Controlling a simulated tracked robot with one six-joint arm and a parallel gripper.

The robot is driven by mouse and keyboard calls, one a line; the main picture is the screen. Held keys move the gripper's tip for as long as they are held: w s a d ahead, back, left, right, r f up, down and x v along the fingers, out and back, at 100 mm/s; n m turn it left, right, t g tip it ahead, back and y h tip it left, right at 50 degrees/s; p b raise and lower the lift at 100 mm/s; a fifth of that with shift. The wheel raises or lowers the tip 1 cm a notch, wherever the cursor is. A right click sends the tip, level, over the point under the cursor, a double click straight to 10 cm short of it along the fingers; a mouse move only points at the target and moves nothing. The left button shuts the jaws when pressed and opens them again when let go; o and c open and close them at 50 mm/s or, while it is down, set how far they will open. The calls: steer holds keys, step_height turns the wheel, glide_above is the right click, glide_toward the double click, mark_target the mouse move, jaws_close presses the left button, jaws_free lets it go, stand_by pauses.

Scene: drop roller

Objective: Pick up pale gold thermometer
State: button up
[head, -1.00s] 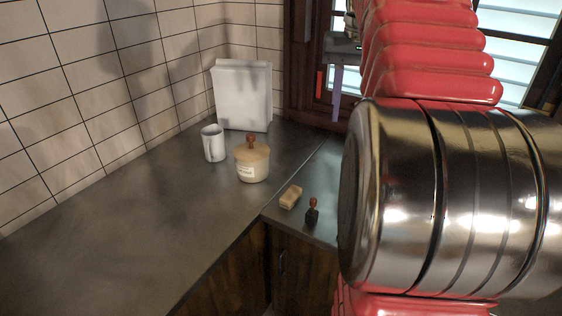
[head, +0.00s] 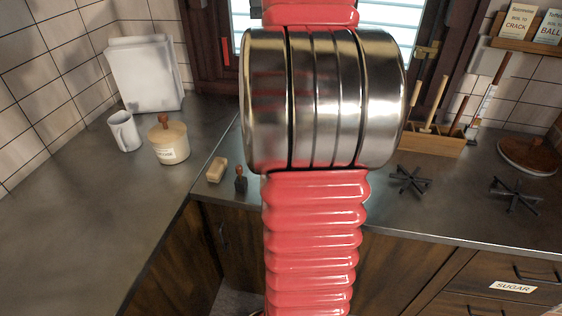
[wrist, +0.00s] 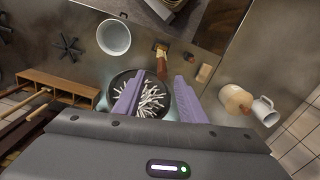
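I cannot surely pick out a pale gold thermometer in either view. Several slim upright pieces stand in or by a wooden box (head: 432,143) at the right of the head view; a pale rod (head: 437,101) and a slanted, brown-topped piece (head: 484,101) are among them. The box also shows at the left of the wrist view (wrist: 62,87). My gripper (wrist: 159,76) has two purple fingers spread wide, with nothing held between them. It points down over a dark pan (wrist: 122,78) of white sticks. In the head view my red arm hides the gripper.
A white pot (wrist: 113,37) is near the pan. A jar (head: 168,142), white mug (head: 124,131), tan block (head: 217,170) and small dark stamp-like piece (head: 241,179) are left of my arm. Black star-shaped stands (head: 409,180) are right. The left counter (head: 95,215) is largely clear.

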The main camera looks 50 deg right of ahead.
step_height(320, 180, down, 6)
steer(key=shift+f, duration=0.15)
steer(key=shift+f, duration=0.1)
stand_by(0.4)
steer(key=shift+w+f, duration=0.15)
steer(key=shift+f, duration=2.35)
steer(key=shift+c, duration=0.3)
jaws_close()
